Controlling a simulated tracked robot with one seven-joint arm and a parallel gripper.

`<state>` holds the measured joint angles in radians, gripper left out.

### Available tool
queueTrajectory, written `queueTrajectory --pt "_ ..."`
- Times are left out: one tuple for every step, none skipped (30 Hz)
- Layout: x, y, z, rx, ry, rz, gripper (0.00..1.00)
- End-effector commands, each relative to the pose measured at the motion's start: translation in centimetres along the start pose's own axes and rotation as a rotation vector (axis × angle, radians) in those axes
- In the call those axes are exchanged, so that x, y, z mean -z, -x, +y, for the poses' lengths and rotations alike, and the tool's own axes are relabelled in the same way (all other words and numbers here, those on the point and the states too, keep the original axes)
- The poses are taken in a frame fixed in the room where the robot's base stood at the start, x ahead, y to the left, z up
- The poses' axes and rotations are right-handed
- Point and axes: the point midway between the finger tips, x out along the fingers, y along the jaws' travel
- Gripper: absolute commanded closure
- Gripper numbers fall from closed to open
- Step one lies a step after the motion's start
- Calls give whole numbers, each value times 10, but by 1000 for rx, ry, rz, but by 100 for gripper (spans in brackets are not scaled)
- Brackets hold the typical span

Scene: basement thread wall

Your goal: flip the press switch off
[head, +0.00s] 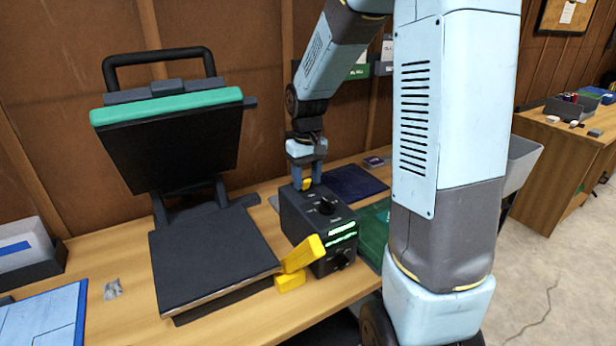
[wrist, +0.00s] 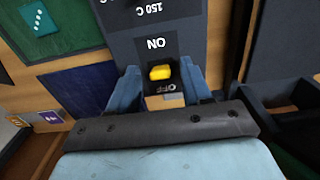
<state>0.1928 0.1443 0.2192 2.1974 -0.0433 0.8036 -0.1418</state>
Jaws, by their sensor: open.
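The heat press stands open on the bench, its upper platen (head: 172,140) tilted up above the black lower plate (head: 212,258). Its dark control box (head: 318,222) is at the right, with a knob on top and a lit green display in front. The yellow press switch (wrist: 160,73) sits on the box between the ON and OFF labels; I cannot tell for sure which way it is set. My gripper (wrist: 160,84) is open, its blue fingers on either side of the switch, no clear contact showing. In the head view my gripper (head: 306,176) points down at the box's rear.
A yellow handle (head: 303,254) juts out beside the control box's left front. A dark blue mat (head: 352,184) and a green mat (head: 374,228) lie to the right. A grey bin (head: 38,250) and blue-white board (head: 42,318) are at the left. Wood wall is close behind.

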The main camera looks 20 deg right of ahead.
Motion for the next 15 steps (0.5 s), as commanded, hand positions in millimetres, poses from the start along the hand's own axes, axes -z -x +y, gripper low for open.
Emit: queueTrajectory --pt "0 0 0 0 0 0 51" --pt "0 0 0 0 0 0 54" --pt "0 0 0 0 0 0 58" --pt "0 0 0 0 0 0 61" --pt "0 0 0 0 0 0 64" --pt "0 0 0 0 0 0 67" --pt "0 0 0 0 0 0 70" --pt "0 0 0 0 0 0 73" --pt "0 0 0 0 1 0 77" --pt "0 0 0 0 1 0 80" --pt "0 0 0 0 1 0 83" --pt "0 0 0 0 1 0 86" --pt "0 0 0 0 1 0 89" --pt "0 0 0 0 1 0 92" --pt "0 0 0 0 1 0 96"
